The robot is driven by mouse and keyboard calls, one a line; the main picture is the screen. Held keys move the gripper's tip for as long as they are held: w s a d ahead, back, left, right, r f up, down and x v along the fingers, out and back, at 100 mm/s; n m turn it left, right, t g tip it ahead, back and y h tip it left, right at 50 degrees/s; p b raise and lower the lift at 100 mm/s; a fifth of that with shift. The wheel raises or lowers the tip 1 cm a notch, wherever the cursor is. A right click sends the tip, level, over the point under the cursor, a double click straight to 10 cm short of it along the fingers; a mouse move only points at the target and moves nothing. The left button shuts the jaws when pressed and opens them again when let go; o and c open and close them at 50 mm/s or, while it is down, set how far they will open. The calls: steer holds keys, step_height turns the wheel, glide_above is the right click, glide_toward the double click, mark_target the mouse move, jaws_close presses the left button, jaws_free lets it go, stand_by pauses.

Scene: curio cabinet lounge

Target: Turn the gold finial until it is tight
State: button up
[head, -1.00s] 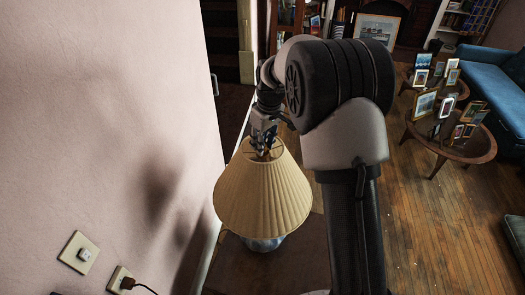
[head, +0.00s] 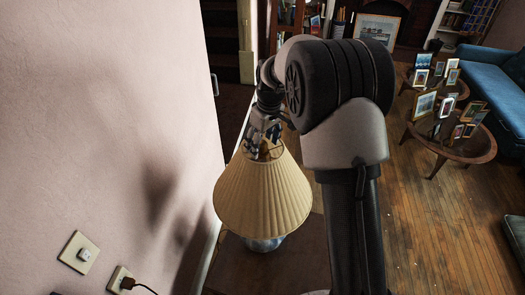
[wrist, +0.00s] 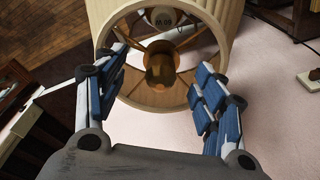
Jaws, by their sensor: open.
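The gold finial (wrist: 160,70) shows in the wrist view as a small brown-gold knob at the middle of the lampshade's top opening, where the thin spokes meet. The pleated cream lampshade (head: 262,200) sits on a lamp beside the wall, and its top rim also shows in the wrist view (wrist: 105,22). My gripper (wrist: 162,68) is open, with one blue-padded finger on each side of the finial and clear gaps between. In the head view my gripper (head: 264,143) is just above the shade's top opening, and the finial is hard to make out there.
A brown surface (head: 275,270) lies under the lamp. The pink wall (head: 110,130) with a switch (head: 79,253) and a plugged socket (head: 122,281) is close on the left. An oval table (head: 450,145) with several picture frames and a blue sofa (head: 490,85) stand far right.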

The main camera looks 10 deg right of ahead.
step_height(320, 180, up, 12)
steer(key=s+d, duration=0.1)
steer(key=shift+s, duration=0.25)
stand_by(0.5)
steer(key=s+a+f+m+t+b, duration=0.1)
steer(key=s+f+m+t+b, duration=0.15)
steer(key=s+b, duration=1.25)
steer(key=s+f+m+b, duration=0.1)
steer(key=s+f+m, duration=0.1)
steer(key=s+f, duration=0.4)
steer(key=s+f+m+h+b, duration=0.1)
steer(key=s+f, duration=0.5)
steer(key=s, duration=0.7)
steer(key=shift+s+f+m+b, duration=0.15)
steer(key=shift+s+m+b, duration=0.1)
steer(key=shift+m+b, duration=0.35)
